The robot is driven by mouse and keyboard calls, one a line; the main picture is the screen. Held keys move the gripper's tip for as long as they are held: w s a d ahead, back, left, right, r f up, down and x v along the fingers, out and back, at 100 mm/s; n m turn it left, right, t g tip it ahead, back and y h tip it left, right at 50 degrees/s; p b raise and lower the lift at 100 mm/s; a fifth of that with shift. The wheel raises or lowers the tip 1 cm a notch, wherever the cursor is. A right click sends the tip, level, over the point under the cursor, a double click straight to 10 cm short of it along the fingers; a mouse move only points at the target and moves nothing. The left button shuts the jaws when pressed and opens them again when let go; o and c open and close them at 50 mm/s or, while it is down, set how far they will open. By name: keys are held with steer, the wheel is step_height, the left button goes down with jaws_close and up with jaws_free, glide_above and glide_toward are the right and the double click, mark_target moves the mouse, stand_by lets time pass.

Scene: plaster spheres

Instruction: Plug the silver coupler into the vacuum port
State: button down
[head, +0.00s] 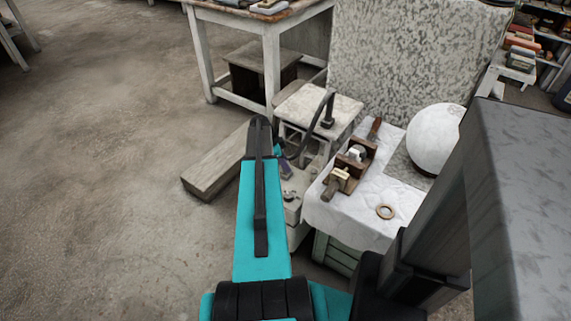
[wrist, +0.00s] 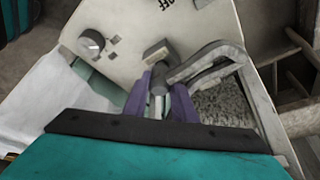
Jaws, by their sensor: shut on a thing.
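My gripper (wrist: 158,98) is shut on the silver coupler (wrist: 157,108), a pale metal piece between the purple fingers in the wrist view. A dark grey hose (wrist: 205,62) loops close by the fingers on the right. Just beyond the fingertips is a dull brownish metal fitting (wrist: 157,53) in front of a cream panel (wrist: 118,67). It looks like the vacuum port, but I cannot tell whether the coupler touches it. In the head view my gripper (head: 286,170) is small and partly hidden behind my arm, over a pale box (head: 293,208).
The panel has a round knob (wrist: 92,42) and lettering. In the head view, a small stool (head: 300,104) stands behind the gripper. Open floor lies left.

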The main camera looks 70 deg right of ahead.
steer(key=shift+f+b, duration=0.45)
steer(key=shift+f, duration=0.25)
steer(key=c, duration=1.4)
jaws_free()
steer(key=shift+r, duration=0.1)
steer(key=shift+r+p, duration=0.75)
steer(key=shift+r, duration=1.15)
steer(key=shift+w, duration=0.15)
